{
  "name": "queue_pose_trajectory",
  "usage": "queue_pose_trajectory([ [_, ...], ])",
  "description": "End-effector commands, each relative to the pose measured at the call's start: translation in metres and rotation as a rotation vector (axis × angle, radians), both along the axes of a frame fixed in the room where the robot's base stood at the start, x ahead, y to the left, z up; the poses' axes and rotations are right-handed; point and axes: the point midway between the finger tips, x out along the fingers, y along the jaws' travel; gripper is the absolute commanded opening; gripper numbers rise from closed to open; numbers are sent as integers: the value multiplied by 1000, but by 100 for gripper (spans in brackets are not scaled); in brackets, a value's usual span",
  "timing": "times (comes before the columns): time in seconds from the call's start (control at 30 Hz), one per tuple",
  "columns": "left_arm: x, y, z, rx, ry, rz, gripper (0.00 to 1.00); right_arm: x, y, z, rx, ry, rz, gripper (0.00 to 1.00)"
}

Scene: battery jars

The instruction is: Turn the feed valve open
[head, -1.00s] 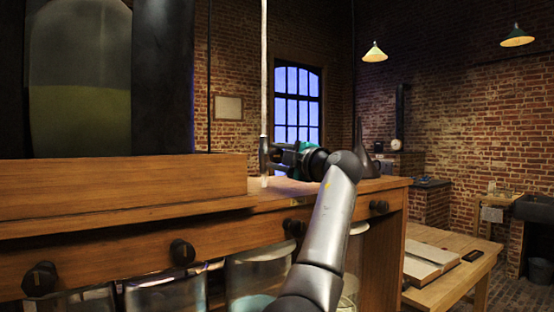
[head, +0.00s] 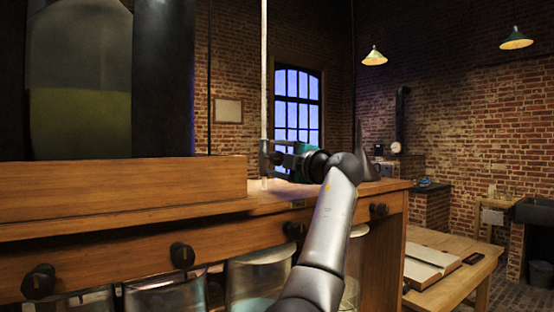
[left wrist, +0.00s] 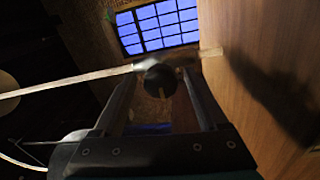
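In the head view my left gripper (head: 270,153) is at the lower end of the upright pale tube (head: 264,70), just above the wooden bench top, and hides the knob. My right gripper is not in view.
A large glass jar of yellowish liquid (head: 80,120) stands on a wooden plinth (head: 120,190) at the left. Glass jars (head: 165,292) stand under the bench, below a rail with black knobs (head: 182,254).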

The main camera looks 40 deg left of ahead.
Motion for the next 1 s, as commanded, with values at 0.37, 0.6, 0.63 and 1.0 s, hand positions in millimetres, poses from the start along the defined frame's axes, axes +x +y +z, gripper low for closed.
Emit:
queue_pose_trajectory([
  [0.37,-2,-10,-2,-1,2,-1,76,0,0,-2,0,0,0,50],
  [0.6,-15,-59,-7,-1,1,-6,76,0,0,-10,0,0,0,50],
  [0.63,-17,-66,-8,-2,1,-5,76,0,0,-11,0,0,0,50],
  [1.0,-38,-134,-12,-2,2,-2,76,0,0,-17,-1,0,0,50],
])
